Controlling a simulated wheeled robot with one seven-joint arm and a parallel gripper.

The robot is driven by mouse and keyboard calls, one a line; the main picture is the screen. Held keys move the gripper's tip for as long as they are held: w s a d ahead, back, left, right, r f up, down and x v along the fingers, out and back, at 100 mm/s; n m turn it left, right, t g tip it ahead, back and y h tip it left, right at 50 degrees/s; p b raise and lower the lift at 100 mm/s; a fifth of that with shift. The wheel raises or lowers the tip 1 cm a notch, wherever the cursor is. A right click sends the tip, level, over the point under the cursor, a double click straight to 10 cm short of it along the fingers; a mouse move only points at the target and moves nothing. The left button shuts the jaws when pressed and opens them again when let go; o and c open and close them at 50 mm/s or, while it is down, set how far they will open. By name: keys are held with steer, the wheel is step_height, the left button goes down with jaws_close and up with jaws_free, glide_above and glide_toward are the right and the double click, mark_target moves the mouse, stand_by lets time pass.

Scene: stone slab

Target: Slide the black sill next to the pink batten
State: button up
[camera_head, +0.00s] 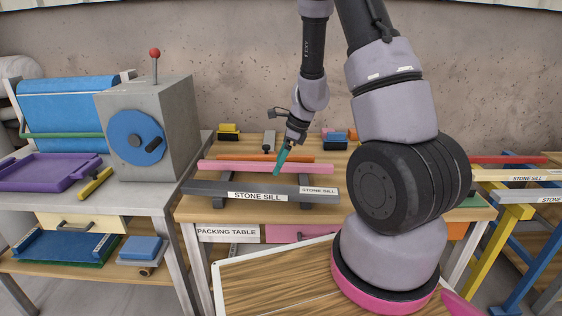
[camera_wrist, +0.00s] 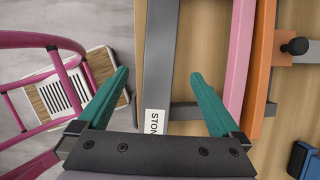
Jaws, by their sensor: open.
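The black sill (camera_head: 262,188), a long dark grey bar labelled STONE SILL, lies across short bearers on the packing table. The pink batten (camera_head: 240,167) lies behind it, roughly parallel, with a gap between them. In the wrist view the sill (camera_wrist: 160,60) runs between my fingers and the pink batten (camera_wrist: 239,50) is to its right. My gripper (camera_head: 280,163) has teal fingers, pointing down over the bars. In the wrist view my gripper (camera_wrist: 159,74) is open, one finger on each side of the sill in the picture. Whether they touch it I cannot tell.
An orange batten (camera_head: 262,157) lies just behind the pink one. Small yellow-and-black (camera_head: 228,132) and blue blocks (camera_head: 334,144) stand at the back of the table. A grey machine (camera_head: 150,130) stands on the left bench. Labelled bars lie on a rack at right.

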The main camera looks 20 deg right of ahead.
mark_target(266, 188)
steer(key=shift+f, duration=0.1)
steer(key=x, duration=1)
steer(key=shift+a+f, duration=0.15)
steer(key=shift+f, duration=0.15)
steer(key=shift+w, duration=0.1)
jaws_close()
